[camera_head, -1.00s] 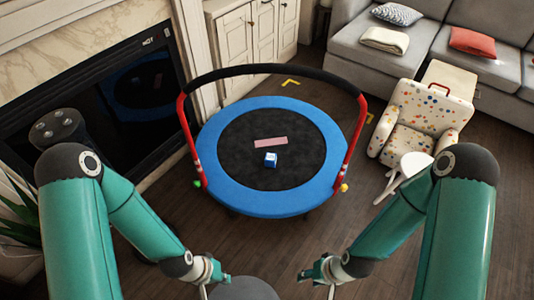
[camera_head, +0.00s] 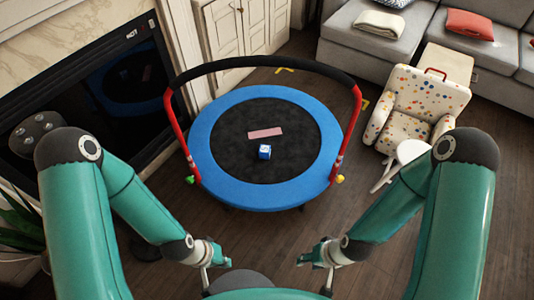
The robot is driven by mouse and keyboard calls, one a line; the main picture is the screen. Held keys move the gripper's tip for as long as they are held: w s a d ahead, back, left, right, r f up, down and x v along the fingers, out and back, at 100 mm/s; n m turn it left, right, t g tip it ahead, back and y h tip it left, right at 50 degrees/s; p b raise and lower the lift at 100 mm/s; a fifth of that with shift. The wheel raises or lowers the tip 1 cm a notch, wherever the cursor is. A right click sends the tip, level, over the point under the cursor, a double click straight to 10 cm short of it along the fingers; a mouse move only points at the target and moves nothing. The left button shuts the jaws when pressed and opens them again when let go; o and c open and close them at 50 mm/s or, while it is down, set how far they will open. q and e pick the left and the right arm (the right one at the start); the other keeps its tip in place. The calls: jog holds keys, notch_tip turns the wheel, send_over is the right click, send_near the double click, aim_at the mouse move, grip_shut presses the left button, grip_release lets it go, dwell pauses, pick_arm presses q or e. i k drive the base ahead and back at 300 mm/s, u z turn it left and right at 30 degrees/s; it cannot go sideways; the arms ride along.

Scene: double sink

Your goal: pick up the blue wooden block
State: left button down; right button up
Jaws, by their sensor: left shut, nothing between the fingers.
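A small blue block (camera_head: 264,152) with a pale top lies on the black mat of a round trampoline, in the middle of the head view. My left gripper (camera_head: 216,264) is shut and empty, low in the view in front of the trampoline and well apart from the block. My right gripper (camera_head: 318,262) is low and to the right, also apart from the block. Its fingers are too small to tell whether they are open or shut.
The trampoline (camera_head: 208,160) has a blue rim and a red-and-black handle bar (camera_head: 262,63) arching behind it. A flat pink piece (camera_head: 265,133) lies behind the block. A fireplace (camera_head: 100,95) stands left; a spotted chair (camera_head: 420,105) and white stool (camera_head: 408,152) stand right.

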aim_at(265, 151)
jog(key=u, duration=0.05)
jog(key=i, duration=1.05)
jog(key=u, duration=0.3)
